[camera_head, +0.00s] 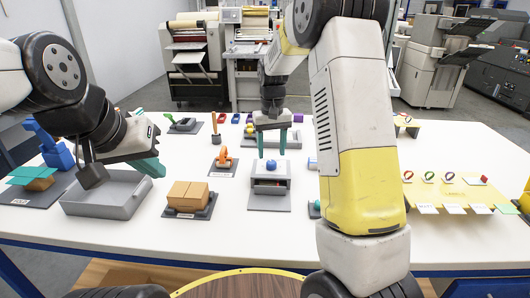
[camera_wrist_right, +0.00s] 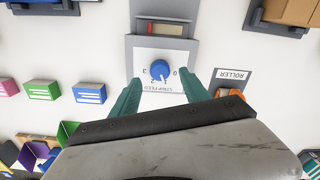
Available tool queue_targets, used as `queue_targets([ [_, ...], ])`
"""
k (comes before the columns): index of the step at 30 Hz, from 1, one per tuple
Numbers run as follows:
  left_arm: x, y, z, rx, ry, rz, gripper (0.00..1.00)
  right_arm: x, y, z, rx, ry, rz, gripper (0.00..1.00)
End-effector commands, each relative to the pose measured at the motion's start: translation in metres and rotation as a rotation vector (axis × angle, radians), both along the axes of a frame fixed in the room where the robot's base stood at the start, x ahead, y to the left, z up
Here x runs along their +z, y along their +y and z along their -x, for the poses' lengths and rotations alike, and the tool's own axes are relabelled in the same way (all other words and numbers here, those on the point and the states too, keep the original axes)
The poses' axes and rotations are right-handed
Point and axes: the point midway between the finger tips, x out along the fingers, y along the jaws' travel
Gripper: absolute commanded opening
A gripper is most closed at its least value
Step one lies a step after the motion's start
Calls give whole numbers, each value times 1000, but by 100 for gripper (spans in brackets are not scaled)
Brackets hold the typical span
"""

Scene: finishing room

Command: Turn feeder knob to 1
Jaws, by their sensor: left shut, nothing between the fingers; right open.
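The strip feeder (camera_head: 270,187) is a grey box on the white table, with a blue knob (camera_head: 271,165) on top. In the right wrist view the blue knob (camera_wrist_right: 160,70) sits on a white dial plate marked 0 to 3 and labelled STRIP FEED. I cannot tell surely which number the knob points to. My right gripper (camera_head: 271,150) is open above the feeder; in the wrist view its teal fingertips (camera_wrist_right: 161,82) stand to either side of the dial, apart from the knob. My left gripper (camera_head: 153,167) is shut and empty, by the grey tray's right side.
The grey tray (camera_head: 127,200) lies at the left. A teal-topped piece (camera_head: 37,175) is at far left. White table shows between these.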

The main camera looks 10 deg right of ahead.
Motion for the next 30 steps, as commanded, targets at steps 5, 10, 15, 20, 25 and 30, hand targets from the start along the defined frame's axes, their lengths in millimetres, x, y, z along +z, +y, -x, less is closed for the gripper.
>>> queue_targets([
  [5,0,0,0,0,0,0,0,27,0,0,0,-2,-1,54],
  [10,0,0,0,0,0,0,0,37,0,0,1,-1,0,54],
  [15,0,0,0,0,0,0,0,38,0,0,0,0,0,54],
  [20,0,0,0,0,0,0,0,40,-1,2,-1,-5,-4,54],
  [25,0,0,0,0,0,0,0,69,-7,26,-13,-54,-43,54],
  [30,0,0,0,0,0,0,0,114,-15,79,-28,-154,-111,54],
])
